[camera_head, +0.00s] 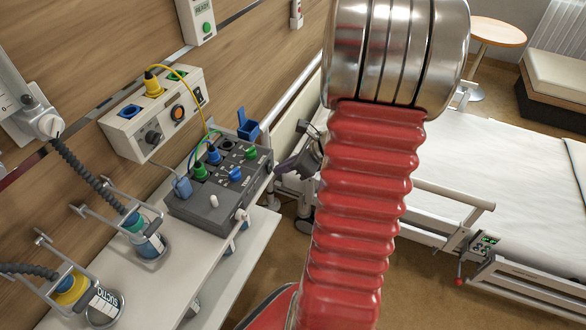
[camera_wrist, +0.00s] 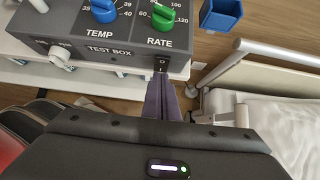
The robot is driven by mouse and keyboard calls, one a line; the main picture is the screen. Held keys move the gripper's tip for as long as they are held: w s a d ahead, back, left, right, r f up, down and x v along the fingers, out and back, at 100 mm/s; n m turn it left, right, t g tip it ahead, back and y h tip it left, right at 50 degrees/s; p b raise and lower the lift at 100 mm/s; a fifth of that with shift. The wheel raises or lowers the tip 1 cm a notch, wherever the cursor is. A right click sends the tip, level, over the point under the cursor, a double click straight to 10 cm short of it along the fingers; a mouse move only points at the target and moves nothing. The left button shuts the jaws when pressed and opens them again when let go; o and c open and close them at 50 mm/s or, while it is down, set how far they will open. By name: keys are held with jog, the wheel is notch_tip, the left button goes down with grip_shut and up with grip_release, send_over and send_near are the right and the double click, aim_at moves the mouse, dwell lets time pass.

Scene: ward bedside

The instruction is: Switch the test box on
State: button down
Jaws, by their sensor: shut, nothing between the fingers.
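The grey test box (camera_head: 205,208) stands on the white shelf below the wall rail. In the wrist view its front face (camera_wrist: 90,50) carries the words TEST BOX, with a blue TEMP knob (camera_wrist: 103,10) and a green RATE knob (camera_wrist: 162,16) above. A small black rocker switch (camera_wrist: 161,63) marked O sits on the front below RATE; its lower part is hidden behind my fingertips. My gripper (camera_wrist: 162,76) is shut and empty, with its tips right at the switch. I cannot tell whether they touch it. In the head view my gripper (camera_head: 281,167) is beside the box's right end, partly behind my arm.
Coloured plugs and leads top the box; a blue holder (camera_head: 248,130) is at its back corner. A white wall unit (camera_head: 150,125) hangs behind. Suction jars (camera_head: 150,245) stand left. The bed (camera_head: 500,180) is on the right, its rail (camera_head: 455,193) close to my arm.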

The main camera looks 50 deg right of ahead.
jog(key=shift+w+a, duration=0.15)
jog(key=shift+w, duration=0.3)
jog(key=shift+f, duration=0.15)
jog(key=shift+w+r, duration=0.1)
jog(key=shift+r, duration=0.75)
dwell(0.3)
jog(key=s+f+v, duration=0.2)
jog(key=v, duration=1.1)
jog(key=shift+d, duration=0.25)
